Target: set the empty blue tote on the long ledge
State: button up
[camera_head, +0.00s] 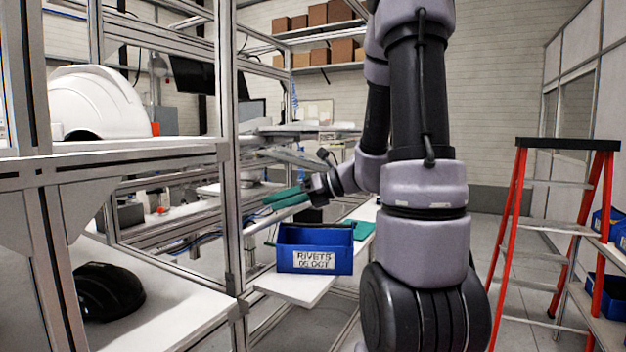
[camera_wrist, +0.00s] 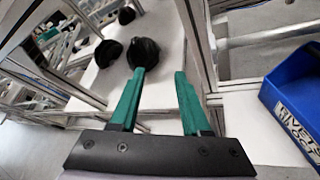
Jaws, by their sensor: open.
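A blue tote (camera_head: 305,262) with a white label reading "RIVETS 06 OCT" stands upright on a narrow white ledge (camera_head: 298,289). Its visible inside looks empty in the head view. The tote (camera_wrist: 293,105) is at the right edge of the wrist view, partly cut off. My gripper (camera_head: 283,198) has green fingers and is open and empty. It is above and slightly left of the tote, apart from it. In the wrist view my gripper (camera_wrist: 160,75) has a clear gap between its fingers and points toward dark helmet shells, with the tote off to its right.
A white helmet (camera_head: 98,103) sits on a shelf at left, and a black shell (camera_head: 108,291) on the lower shelf. Metal frame posts (camera_head: 228,150) stand between these shelves and the tote. An orange stepladder (camera_head: 508,230) stands at right.

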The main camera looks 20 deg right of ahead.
jog(key=s+a+r+n+g+h, duration=0.2)
jog(key=s+a+n+g, duration=0.15)
jog(key=s+n, duration=0.45)
jog(key=s+d+r+n+t+h, duration=0.1)
jog(key=s+d+r+n+h, duration=0.1)
jog(key=n, duration=0.7)
jog(key=s+d+r+n+t+h, duration=0.2)
jog(key=s+d+r+n+h, duration=0.1)
jog(key=n, duration=0.7)
jog(key=s+r+h, duration=0.1)
jog(key=s+h, duration=0.1)
jog(key=s, duration=0.1)
jog(key=shift+r+h, duration=0.35)
jog(key=shift+h, duration=0.05)
